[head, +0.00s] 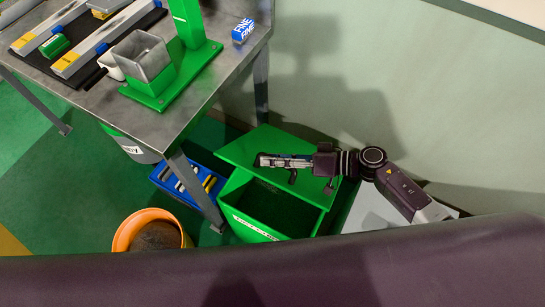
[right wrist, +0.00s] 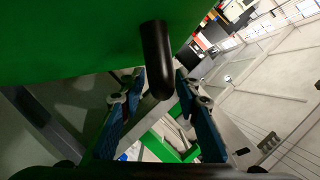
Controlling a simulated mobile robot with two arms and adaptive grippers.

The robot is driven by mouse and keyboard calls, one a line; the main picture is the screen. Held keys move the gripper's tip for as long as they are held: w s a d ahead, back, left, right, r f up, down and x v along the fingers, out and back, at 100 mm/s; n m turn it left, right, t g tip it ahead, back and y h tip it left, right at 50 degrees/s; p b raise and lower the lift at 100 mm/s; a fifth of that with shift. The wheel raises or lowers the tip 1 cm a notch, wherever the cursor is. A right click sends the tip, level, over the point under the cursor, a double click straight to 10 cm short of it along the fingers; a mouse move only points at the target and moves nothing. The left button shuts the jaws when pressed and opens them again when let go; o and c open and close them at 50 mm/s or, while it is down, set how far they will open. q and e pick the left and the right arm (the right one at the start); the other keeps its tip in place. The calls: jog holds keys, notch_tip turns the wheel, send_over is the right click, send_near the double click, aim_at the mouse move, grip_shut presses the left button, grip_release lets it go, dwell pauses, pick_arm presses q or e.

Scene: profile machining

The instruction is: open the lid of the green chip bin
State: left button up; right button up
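The green chip bin (head: 248,224) stands on the floor beside the workbench, and its dark inside shows. Its flat green lid (head: 262,143) is raised at a tilt over the back of the opening. The lid also fills the upper left of the right wrist view (right wrist: 70,35). A black rounded handle (right wrist: 157,55) sticks out from the lid there. My right gripper (head: 262,160) is in front of the lid, above the opening. Its fingers (right wrist: 158,85) are apart, one on each side of the handle; firm contact is not visible. My left gripper is out of view.
The metal workbench (head: 205,85) with a green stand (head: 185,65) is at the upper left; its leg (head: 195,190) is close to the bin. A blue crate (head: 168,183) and an orange bucket (head: 122,238) stand left of the bin. The wall is behind.

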jog(key=shift+a, duration=0.2)
jog(key=shift+c, duration=0.2)
grip_shut()
jog(key=shift+w, duration=0.15)
jog(key=shift+w+d+r, duration=0.15)
jog(key=shift+r, duration=0.15)
jog(key=w+d+r+m, duration=0.1)
jog(key=w+d+r, duration=0.3)
jog(key=w, duration=0.3)
jog(key=w+d+r+m+y, duration=0.1)
jog(key=w+d+r, duration=0.3)
jog(key=w, duration=0.3)
jog(key=shift+w+d+r+g+b, duration=0.2)
jog(key=shift+d+r+g+b, duration=0.15)
jog(key=shift+d, duration=0.55)
